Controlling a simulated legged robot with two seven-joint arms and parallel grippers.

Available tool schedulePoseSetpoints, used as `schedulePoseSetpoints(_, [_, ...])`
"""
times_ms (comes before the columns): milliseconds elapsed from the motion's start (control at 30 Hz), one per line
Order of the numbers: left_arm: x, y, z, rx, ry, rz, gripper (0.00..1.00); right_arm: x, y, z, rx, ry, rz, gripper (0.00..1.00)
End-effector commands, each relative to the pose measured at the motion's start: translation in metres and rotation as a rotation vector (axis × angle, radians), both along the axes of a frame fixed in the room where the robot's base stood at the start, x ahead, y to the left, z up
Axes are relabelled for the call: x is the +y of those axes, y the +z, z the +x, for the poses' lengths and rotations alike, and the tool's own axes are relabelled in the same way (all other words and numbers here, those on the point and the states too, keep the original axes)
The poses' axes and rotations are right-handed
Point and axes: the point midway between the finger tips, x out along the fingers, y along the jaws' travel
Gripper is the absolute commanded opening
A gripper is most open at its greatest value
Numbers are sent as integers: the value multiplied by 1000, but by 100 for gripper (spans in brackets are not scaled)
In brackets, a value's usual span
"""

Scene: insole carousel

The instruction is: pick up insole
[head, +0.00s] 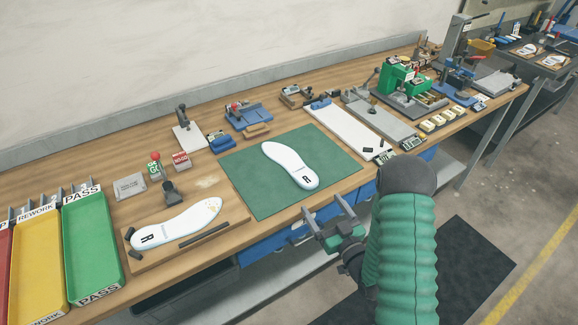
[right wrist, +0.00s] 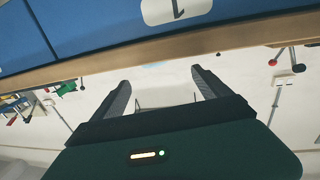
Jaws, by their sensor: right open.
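A white insole (head: 290,165) marked R lies flat on the green mat (head: 245,180) in the middle of the bench. Another white insole (head: 175,224), also marked R, lies on a wooden board (head: 150,262) at the front left. My right gripper (head: 325,208) is open and empty, just off the bench's front edge, in front of the mat and apart from both insoles. In the right wrist view its two fingers (right wrist: 160,80) stand apart with nothing between them. No insole can be made out clearly there. My left gripper is not in view.
A green PASS tray (head: 92,240) and a yellow REWORK tray (head: 38,265) stand at the left. A dark bar (head: 204,234) lies beside the front-left insole. Small fixtures and a green press (head: 404,82) line the back and right. Blue drawers (right wrist: 110,30) sit under the bench edge.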

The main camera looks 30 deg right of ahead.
Motion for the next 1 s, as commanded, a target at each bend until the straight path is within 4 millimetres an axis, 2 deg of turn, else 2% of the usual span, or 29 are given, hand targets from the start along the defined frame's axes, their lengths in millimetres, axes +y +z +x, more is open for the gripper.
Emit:
schedulePoseSetpoints(33, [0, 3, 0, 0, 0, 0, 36, -3, 1, 14, -3, 2, 0, 87])
schedulePoseSetpoints(133, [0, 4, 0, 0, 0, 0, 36, -8, -1, 36, -2, 0, 3, 87])
schedulePoseSetpoints(367, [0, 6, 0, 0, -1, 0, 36, -10, -2, 64, 1, -2, 6, 87])
schedulePoseSetpoints(500, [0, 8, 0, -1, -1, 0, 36, -4, -1, 91, 1, 0, 3, 87])
schedulePoseSetpoints(600, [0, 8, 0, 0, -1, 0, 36, -4, -1, 104, 2, 0, 1, 87])
schedulePoseSetpoints(833, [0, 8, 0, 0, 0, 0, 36, -7, -2, 107, 1, 0, 5, 87])
schedulePoseSetpoints(1000, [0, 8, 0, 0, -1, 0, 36, -7, -2, 107, 2, -1, 5, 66])
